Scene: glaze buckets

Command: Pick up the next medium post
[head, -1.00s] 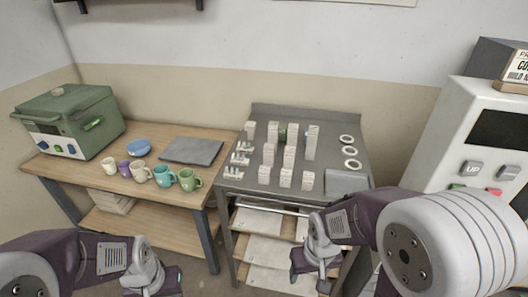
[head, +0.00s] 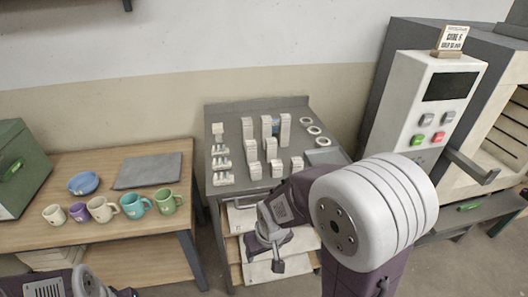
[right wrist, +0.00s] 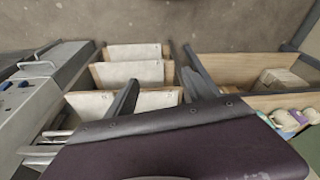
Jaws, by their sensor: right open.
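Pale posts of several heights stand upright in rows on the grey metal cart top (head: 235,190). Tall ones, such as a tall post (head: 285,130), are at the back. Middle-height posts, such as one (head: 270,148), stand in the middle row, and short ones, such as a short post (head: 297,163), at the front. My right gripper (head: 277,262) is open and empty, below and in front of the cart top. Its two dark fingers (right wrist: 160,88) are apart in the right wrist view, over the cart's lower shelves. My left arm shows only partly at the bottom left; its fingers are cut off.
White rings (head: 313,130) and small stands (head: 222,163) share the cart top. A wooden table (head: 100,240) with mugs (head: 132,206), a blue bowl (head: 83,183) and a grey slab (head: 148,171) stands left. A control panel (head: 430,110) with buttons rises at right. Flat slabs (right wrist: 135,73) fill the shelves below.

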